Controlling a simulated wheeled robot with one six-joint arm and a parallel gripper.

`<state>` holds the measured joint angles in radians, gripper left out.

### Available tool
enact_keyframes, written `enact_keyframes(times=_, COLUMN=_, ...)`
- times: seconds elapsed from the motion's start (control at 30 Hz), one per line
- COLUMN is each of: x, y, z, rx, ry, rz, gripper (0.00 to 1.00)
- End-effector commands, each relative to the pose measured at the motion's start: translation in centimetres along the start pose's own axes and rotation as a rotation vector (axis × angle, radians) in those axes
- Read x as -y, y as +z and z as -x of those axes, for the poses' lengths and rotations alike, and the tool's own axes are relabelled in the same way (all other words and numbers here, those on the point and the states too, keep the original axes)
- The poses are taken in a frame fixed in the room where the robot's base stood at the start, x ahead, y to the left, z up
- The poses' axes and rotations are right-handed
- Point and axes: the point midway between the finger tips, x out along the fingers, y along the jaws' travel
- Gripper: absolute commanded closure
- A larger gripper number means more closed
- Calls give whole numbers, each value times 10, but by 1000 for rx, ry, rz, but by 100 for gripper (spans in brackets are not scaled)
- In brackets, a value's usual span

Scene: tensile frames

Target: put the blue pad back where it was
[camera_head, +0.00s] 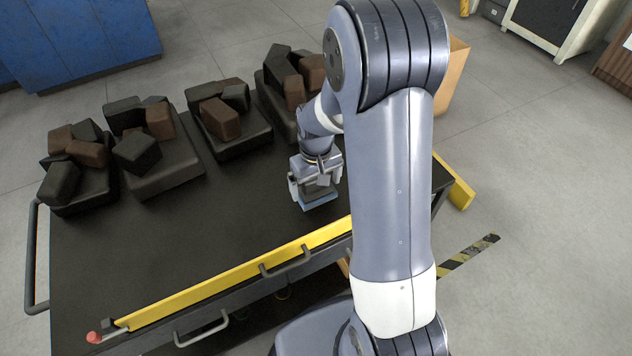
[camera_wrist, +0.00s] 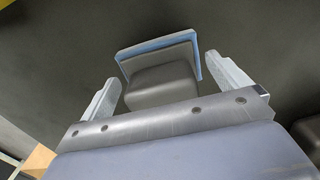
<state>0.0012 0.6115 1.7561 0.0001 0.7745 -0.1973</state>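The blue pad (camera_head: 319,201) is under my gripper (camera_head: 316,181) in the head view, low over the dark tabletop. In the wrist view the blue pad (camera_wrist: 157,46) shows as a blue slab along the far and right sides of a dark grey block (camera_wrist: 160,85). My gripper's two pale fingers (camera_wrist: 162,82) stand wide apart, one on each side of the block. Narrow gaps seem to show between the fingers and the block, so my gripper looks open around it. I cannot tell whether the pad touches the table.
The dark cart top (camera_head: 200,235) is clear left of my gripper. Several black trays (camera_head: 165,170) heaped with black and brown blocks line its back edge. A yellow rail (camera_head: 230,277) runs along the front edge. A cardboard box (camera_head: 452,75) stands behind my arm.

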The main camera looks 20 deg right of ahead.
Motion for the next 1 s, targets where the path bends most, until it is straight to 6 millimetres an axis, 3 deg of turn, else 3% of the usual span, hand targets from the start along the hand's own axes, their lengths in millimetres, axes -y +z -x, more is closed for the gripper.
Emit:
enact_keyframes(times=0.37, x=0, y=0, z=9, rx=-2, ry=0, rz=0, gripper=2)
enact_keyframes(times=0.8, x=0, y=-1, z=97, rx=-4, ry=1, rz=0, gripper=2)
enact_keyframes(times=1.0, x=0, y=0, z=119, rx=0, ry=0, rz=0, gripper=2)
